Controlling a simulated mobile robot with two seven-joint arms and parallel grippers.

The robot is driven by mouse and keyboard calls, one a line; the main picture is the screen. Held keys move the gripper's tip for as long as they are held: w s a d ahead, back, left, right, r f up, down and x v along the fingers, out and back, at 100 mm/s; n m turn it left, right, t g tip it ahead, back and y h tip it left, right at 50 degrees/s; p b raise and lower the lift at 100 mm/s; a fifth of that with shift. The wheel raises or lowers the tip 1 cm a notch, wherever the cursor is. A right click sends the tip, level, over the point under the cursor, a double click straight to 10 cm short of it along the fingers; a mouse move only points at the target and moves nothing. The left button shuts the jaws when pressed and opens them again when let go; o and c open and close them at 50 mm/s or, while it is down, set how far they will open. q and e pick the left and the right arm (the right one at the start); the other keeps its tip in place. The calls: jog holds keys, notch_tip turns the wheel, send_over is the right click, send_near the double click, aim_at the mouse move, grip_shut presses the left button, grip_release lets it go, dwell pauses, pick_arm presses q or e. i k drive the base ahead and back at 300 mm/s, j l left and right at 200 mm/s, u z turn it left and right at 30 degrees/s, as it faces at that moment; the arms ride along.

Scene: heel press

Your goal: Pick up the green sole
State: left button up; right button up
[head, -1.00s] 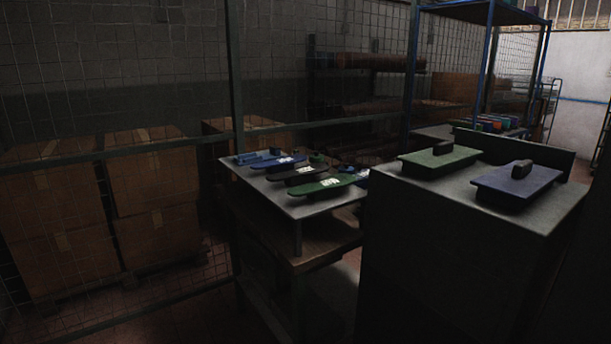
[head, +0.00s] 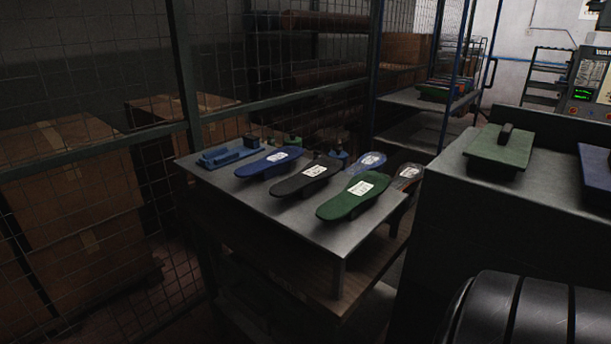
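The green sole (head: 340,206) lies at the near right of a grey metal table (head: 310,229), with a white label on its far half. A black sole (head: 293,185) lies to its left, and a dark blue sole (head: 258,167) lies further left. Behind the green sole are another blue sole (head: 364,164) and a dark sole (head: 407,178) partly hidden at the table's right edge. Neither gripper is in view. A black ribbed part, probably one of my arms, shows at the bottom right.
A grey cabinet (head: 467,207) with a green handled plate (head: 500,147) and a blue handled plate (head: 597,165) stands at right. Wire mesh and cardboard boxes (head: 75,190) are on the left. A blue-framed shelf (head: 410,99) is behind. The table's near strip is bare.

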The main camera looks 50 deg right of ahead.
aim_at(365, 186)
jog(key=i+z, duration=0.1)
jog(key=i, duration=0.6)
jog(key=i+j+z, duration=0.1)
jog(key=i, duration=0.65)
jog(key=i+l+u, duration=0.1)
jog(key=i+u, duration=0.25)
jog(key=i+l+u, duration=0.2)
jog(key=i+u, duration=0.15)
jog(key=u, duration=6.95)
